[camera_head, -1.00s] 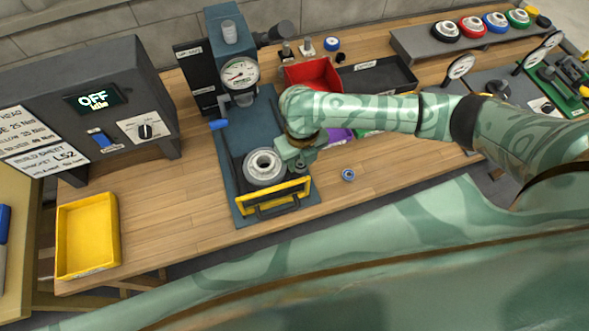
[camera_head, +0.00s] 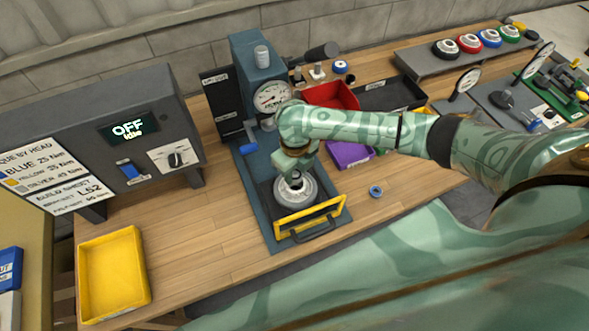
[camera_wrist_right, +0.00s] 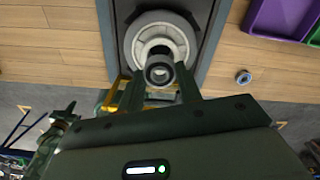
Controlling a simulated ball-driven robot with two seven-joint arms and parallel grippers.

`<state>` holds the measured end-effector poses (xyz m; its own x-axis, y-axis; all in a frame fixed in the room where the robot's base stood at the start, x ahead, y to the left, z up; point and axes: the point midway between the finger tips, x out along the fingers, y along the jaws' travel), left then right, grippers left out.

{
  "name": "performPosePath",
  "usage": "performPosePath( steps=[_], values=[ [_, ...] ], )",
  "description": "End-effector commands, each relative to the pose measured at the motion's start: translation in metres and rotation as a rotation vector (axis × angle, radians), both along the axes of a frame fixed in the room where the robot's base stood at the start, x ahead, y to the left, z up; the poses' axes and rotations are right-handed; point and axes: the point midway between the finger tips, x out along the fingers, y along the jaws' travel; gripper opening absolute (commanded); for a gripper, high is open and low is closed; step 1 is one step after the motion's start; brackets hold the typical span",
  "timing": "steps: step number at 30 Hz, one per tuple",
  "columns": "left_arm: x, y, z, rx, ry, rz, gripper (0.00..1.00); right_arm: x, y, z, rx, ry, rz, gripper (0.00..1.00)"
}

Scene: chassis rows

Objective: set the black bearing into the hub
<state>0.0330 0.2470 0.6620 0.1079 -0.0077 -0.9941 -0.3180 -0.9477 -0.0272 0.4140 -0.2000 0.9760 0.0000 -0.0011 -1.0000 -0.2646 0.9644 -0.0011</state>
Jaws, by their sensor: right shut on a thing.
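The silver-grey hub (camera_head: 297,192) sits on the bed of the blue press, behind its yellow-barred front guard. It also shows in the wrist view (camera_wrist_right: 133,40), with a pale raised ring in its centre. My right gripper (camera_head: 296,181) is over the hub, pointing down. In the wrist view its fingers (camera_wrist_right: 160,76) are shut on the black bearing (camera_wrist_right: 160,80), a small dark ring with a lighter core. The bearing overlaps the near side of the hub's centre there; whether it touches is hard to tell. My left gripper is not in view.
The press column with its gauge (camera_head: 271,97) stands behind the hub. The yellow guard (camera_head: 308,215) is in front. A small blue-ringed part (camera_head: 376,191) lies on the bench at right.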

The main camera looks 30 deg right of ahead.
Motion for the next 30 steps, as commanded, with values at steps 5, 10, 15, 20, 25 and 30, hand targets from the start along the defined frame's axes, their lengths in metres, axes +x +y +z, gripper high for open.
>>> performPosePath(
  steps=[5, 10, 15, 20, 25, 30],
  values=[
    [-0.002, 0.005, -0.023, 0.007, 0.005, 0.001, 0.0, 0.0, 0.0, -0.022, -0.001, 0.001, 0.0, 0.11],
    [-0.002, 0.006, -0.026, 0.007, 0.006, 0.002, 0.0, 0.0, 0.0, -0.023, -0.001, 0.0, 0.0, 0.11],
    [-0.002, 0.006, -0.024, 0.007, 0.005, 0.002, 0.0, 0.0, 0.0, -0.022, -0.001, -0.001, -0.001, 0.11],
    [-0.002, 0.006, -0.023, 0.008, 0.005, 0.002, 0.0, 0.0, 0.0, -0.023, -0.001, 0.0, -0.001, 0.11],
    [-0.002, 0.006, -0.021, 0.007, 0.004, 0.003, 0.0, 0.0, 0.0, -0.025, -0.001, -0.001, 0.0, 0.11],
    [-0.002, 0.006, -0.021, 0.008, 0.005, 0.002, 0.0, -0.001, 0.0, -0.026, -0.001, -0.001, 0.0, 0.11]
  ],
)
